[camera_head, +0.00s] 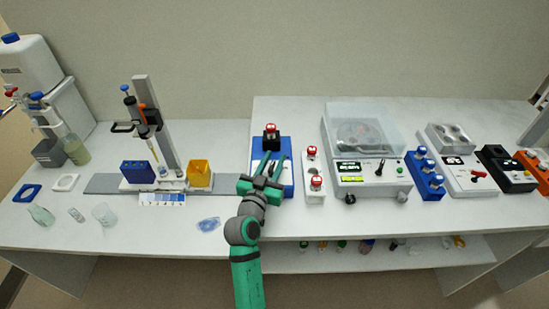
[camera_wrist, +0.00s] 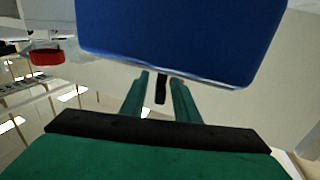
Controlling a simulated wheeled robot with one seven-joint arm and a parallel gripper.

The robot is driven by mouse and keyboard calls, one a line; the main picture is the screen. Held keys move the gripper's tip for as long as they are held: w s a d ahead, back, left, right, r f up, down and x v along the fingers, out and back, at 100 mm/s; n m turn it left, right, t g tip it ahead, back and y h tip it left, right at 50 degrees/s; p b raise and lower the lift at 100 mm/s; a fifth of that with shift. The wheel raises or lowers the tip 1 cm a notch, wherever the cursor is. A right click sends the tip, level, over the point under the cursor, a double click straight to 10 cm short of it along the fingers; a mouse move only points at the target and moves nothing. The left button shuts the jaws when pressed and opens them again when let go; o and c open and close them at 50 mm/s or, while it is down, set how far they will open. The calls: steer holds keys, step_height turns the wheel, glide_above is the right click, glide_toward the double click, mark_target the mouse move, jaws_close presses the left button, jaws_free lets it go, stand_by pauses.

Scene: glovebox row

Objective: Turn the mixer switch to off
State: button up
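The mixer (camera_head: 286,146) is a blue and white box with a dark top that holds a red-capped vial. My gripper (camera_head: 273,160) is in front of it and covers part of its front. In the wrist view a large blue face (camera_wrist: 170,35), probably the mixer's, fills the upper middle. My two green fingers (camera_wrist: 161,88) stand apart below its edge. A small black piece (camera_wrist: 161,91), which looks like the switch, shows between them with gaps at its sides. I cannot tell its setting or whether a finger touches it.
Right of the mixer stands a white rack (camera_head: 313,164) with red-capped vials, close to my gripper. A clear-lidded centrifuge (camera_head: 362,165) is beyond it. Left are a yellow box (camera_head: 199,173) and a pipette stand (camera_head: 157,120). A blue transparent piece (camera_head: 208,225) lies on the bench.

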mark_target(269, 171)
steer(key=v, duration=0.9)
steer(key=shift+s, duration=0.1)
steer(key=shift+a, duration=0.15)
